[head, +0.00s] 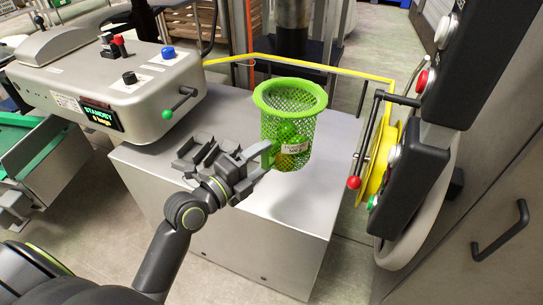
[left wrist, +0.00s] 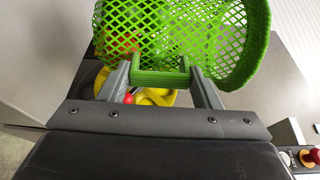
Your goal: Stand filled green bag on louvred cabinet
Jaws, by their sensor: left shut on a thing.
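The green bag (head: 290,125) is a mesh tube with a thick green rim, upright in the head view. My left gripper (head: 262,160) comes in from the left and is shut on a green grip on the bag's side. In the left wrist view the two fingers (left wrist: 162,78) clamp this grip, with the mesh of the bag (left wrist: 235,40) behind. A grey cabinet (head: 225,120) with a flat top lies beneath the bag; no louvres show. I cannot tell whether the bag touches its top. My right gripper is out of view.
A grey machine (head: 140,85) with knobs and a display stands at the left. A yellow rail (head: 330,69) runs behind the cabinet. A yellow wheel (head: 380,165) and dark machine housing (head: 420,170) stand close at the right.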

